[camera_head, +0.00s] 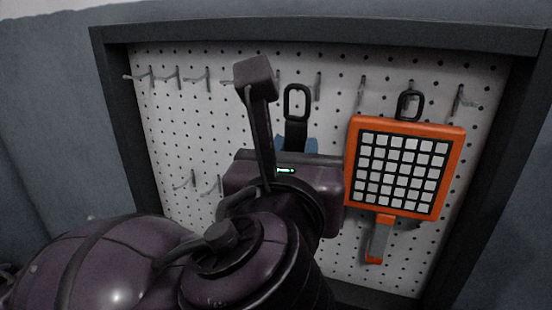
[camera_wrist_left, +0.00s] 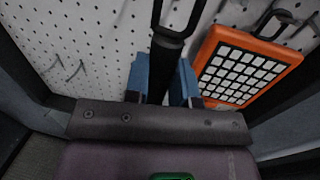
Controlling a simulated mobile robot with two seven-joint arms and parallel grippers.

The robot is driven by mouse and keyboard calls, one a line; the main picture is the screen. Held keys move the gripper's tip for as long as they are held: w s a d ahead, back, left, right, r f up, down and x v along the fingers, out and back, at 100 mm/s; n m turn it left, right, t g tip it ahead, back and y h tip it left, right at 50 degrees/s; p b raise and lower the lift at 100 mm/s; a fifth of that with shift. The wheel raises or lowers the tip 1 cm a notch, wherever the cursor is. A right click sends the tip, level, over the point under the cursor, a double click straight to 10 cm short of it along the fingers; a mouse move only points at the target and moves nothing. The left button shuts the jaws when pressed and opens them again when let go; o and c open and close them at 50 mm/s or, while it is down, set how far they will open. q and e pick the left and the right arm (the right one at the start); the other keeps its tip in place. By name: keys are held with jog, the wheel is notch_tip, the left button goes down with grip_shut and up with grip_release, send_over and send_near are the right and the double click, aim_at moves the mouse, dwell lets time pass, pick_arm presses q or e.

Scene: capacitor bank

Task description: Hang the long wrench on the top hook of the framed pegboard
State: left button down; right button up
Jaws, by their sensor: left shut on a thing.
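The long wrench (camera_head: 296,132) is dark, upright, with a black loop (camera_head: 286,103) at its top end. It is in front of the framed pegboard (camera_head: 240,112), near the upper row of hooks. One top-row hook (camera_head: 318,86) shows just right of the loop; I cannot tell whether the loop touches any hook. My left gripper (camera_head: 297,147) is shut on the wrench below the loop. In the left wrist view, its blue fingertips (camera_wrist_left: 162,82) clasp the wrench's dark shaft (camera_wrist_left: 160,68) from both sides. The wrench's lower part is hidden behind my gripper. My right gripper is not in view.
An orange tool (camera_head: 355,150) with a white-squared panel hangs by a black loop (camera_head: 410,104) close to the right of my left gripper. Bare hooks (camera_head: 178,76) stick out at the upper left, with others lower left (camera_head: 185,180). A dark frame (camera_head: 320,38) edges the board.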

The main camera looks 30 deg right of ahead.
pick_arm(q)
jog(key=shift+w+d, duration=0.25)
jog(key=shift+d, duration=0.05)
jog(key=shift+d+r+p, duration=0.2)
jog(key=shift+p, duration=0.1)
jog(key=shift+w+d+r+n+t+y, duration=0.1)
jog(key=shift+w+d+n+t+y, duration=0.05)
jog(key=shift+n+t+y, duration=0.15)
jog(key=shift+w+d+p, duration=0.2)
jog(key=shift+w+p, duration=0.05)
jog(key=shift+p, duration=0.1)
jog(key=shift+x, duration=1.1)
jog(key=shift+w+d+f, duration=0.3)
jog(key=shift+w+d, duration=0.15)
jog(key=shift+d, duration=0.3)
jog(key=shift+w+d+f, duration=0.35)
jog(key=shift+w+d, duration=0.1)
jog(key=shift+d, duration=0.3)
jog(key=shift+w+d+f+b, duration=0.1)
jog(key=shift+f+b, duration=0.05)
jog(key=shift+b, duration=0.15)
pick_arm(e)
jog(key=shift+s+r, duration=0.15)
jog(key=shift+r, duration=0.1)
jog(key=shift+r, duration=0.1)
